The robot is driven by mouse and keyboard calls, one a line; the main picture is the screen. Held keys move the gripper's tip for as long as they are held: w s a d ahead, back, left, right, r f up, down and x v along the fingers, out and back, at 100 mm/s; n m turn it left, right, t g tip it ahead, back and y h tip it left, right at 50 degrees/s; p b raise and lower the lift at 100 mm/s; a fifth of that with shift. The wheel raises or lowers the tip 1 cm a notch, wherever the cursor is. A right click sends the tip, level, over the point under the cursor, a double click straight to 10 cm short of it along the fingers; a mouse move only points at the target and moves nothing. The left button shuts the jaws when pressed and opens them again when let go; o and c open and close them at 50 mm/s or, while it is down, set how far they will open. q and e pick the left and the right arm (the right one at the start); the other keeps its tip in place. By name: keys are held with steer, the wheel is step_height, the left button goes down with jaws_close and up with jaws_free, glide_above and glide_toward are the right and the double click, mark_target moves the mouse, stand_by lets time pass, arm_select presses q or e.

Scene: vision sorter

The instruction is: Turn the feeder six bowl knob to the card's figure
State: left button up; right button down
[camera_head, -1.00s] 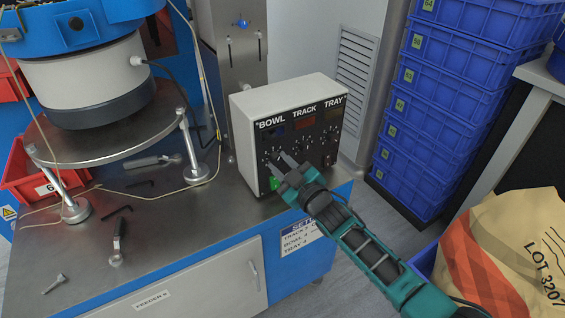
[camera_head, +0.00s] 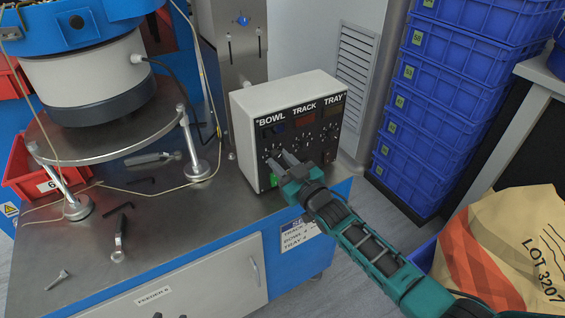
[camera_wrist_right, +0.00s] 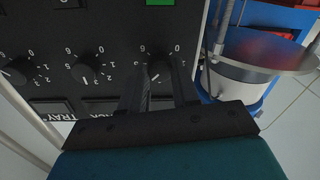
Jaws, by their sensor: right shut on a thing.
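The control box (camera_head: 338,128) stands on the steel bench, its black face labelled BOWL, TRACK and TRAY. My right gripper (camera_head: 277,160) reaches its BOWL column. In the right wrist view, the panel appears upside down, and my right gripper (camera_wrist_right: 160,80) is shut on the bowl knob (camera_wrist_right: 158,70), between its two fingers. The fingers hide most of the knob and its pointer, so I cannot read its setting. The track knob (camera_wrist_right: 84,70) and tray knob (camera_wrist_right: 18,72) are free. The settings card (camera_head: 298,238) on the bench front is partly covered by my arm; its figures are blurred.
A green button (camera_wrist_right: 160,2) sits near the bowl knob. The blue-topped bowl feeder (camera_head: 90,75) stands at left. Stacked blue crates (camera_head: 425,130) rise at right; a paper sack (camera_head: 505,240) is at lower right.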

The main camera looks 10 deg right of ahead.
steer(key=c, duration=0.8)
jaws_free()
steer(key=p+v, duration=0.1)
steer(key=v, duration=1.2)
steer(key=shift+p, duration=0.35)
steer(key=s+f+m+g+h, duration=0.1)
steer(key=s+f+g, duration=0.1)
steer(key=s, duration=0.3)
steer(key=s+d+f+m+g+h, duration=0.1)
steer(key=s+f+g+h, duration=0.1)
steer(key=s+f, duration=0.2)
steer(key=s+d+f+m+g+h, duration=0.1)
steer(key=s+f, duration=0.3)
steer(key=s, duration=0.4)
steer(key=shift+s+d+m+g+h, duration=0.2)
steer(key=shift+m+g+h, duration=0.2)
steer(key=shift+m, duration=0.2)
